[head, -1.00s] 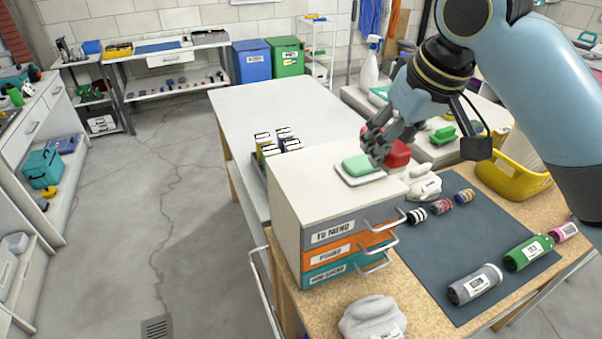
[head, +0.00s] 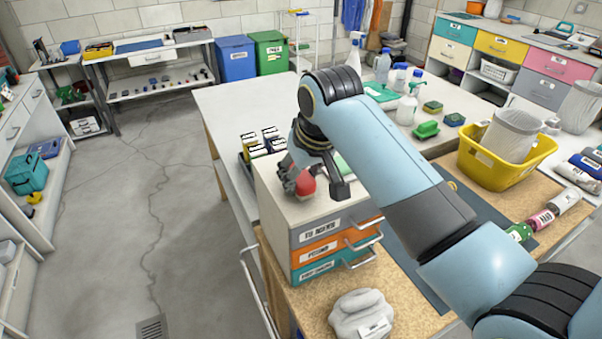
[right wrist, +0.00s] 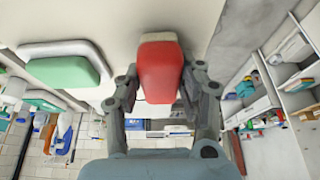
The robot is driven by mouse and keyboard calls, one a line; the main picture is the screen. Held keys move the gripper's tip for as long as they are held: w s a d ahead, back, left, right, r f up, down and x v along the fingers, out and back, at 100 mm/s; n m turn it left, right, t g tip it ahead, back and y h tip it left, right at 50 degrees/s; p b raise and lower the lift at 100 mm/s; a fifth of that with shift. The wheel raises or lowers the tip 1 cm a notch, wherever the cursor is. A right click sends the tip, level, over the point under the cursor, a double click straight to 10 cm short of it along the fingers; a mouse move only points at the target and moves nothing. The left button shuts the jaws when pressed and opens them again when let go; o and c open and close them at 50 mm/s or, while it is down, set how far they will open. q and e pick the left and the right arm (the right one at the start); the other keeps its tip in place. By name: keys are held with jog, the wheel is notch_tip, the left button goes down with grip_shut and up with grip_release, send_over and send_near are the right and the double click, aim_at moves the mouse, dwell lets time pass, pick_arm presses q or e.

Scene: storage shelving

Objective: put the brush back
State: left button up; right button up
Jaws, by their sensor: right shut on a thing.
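A red block (head: 306,185), probably the brush, is in my right gripper (head: 298,180); no bristles can be made out. In the right wrist view the red block (right wrist: 160,65) sits between the two fingers of the right gripper (right wrist: 163,95), which is shut on it. The gripper is over the left part of the pale top (head: 270,184) of a small drawer cabinet. Whether the block touches this top cannot be told. A green block on a white dish (right wrist: 65,65) lies on the top beside the gripper. My left gripper is not in view.
Small labelled boxes (head: 262,146) stand behind the cabinet. A grey cloth-like bundle (head: 362,314) lies in front of it. A yellow tub (head: 512,170) and a green brush-like thing (head: 427,129) are to the right. The white table (head: 240,105) behind has free room.

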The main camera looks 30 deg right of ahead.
jog(key=shift+f, duration=0.3)
jog(key=shift+f, duration=0.15)
jog(key=o, duration=1.2)
jog(key=b+v, duration=0.1)
jog(key=v, duration=1.1)
jog(key=shift+s+b, duration=0.1)
jog(key=shift+b, duration=0.25)
